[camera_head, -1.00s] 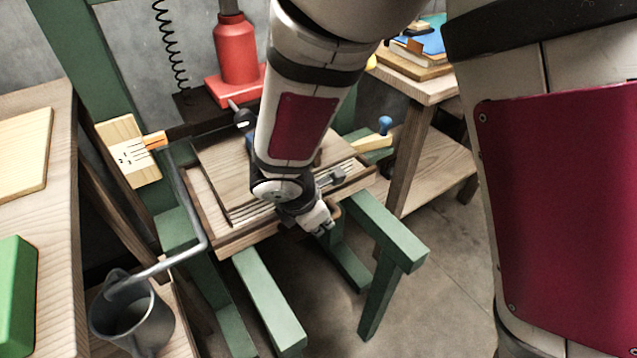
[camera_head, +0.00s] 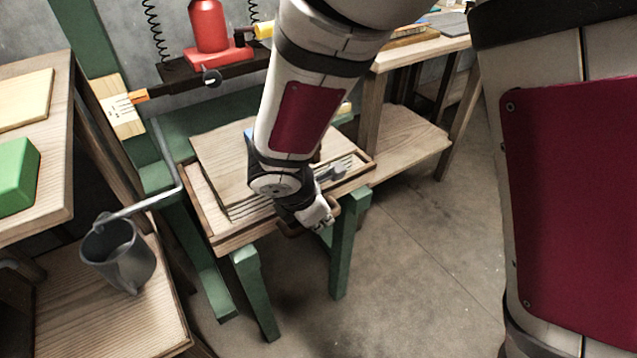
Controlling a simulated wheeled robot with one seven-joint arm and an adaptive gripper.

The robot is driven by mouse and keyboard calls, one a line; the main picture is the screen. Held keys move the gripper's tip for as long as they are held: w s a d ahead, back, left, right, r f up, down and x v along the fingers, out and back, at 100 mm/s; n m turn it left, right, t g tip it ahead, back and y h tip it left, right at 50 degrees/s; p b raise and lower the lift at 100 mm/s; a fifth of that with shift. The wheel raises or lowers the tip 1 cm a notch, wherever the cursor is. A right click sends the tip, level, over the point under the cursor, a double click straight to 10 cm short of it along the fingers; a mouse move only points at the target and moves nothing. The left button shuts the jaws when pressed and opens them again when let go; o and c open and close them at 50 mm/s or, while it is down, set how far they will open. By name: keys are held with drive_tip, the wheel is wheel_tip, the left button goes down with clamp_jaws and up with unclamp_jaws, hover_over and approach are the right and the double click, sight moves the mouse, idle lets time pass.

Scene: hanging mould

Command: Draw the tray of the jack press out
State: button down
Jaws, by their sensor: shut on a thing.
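The wooden tray (camera_head: 229,239) of the jack press rests on the green frame of the press (camera_head: 254,290), and its front part reaches out near the ends of the green rails. A wooden board (camera_head: 219,157) lies in the tray. My gripper (camera_head: 318,222) is at the tray's front edge, shut on the tray's handle (camera_head: 293,231); its fingertips are partly hidden by my wrist. The red jack (camera_head: 209,30) stands on the dark crossbeam behind the tray.
A grey bucket (camera_head: 122,262) stands under a bent metal pipe (camera_head: 160,200) on the left. A bench with a green block (camera_head: 14,176) is at the left. A wooden shelf (camera_head: 405,145) stands at the right. The floor (camera_head: 410,270) in front is clear.

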idle(0.3)
drive_tip(key=c, duration=1.6)
unclamp_jaws()
drive_tip(key=shift+o, duration=0.2)
drive_tip(key=v, duration=1.2)
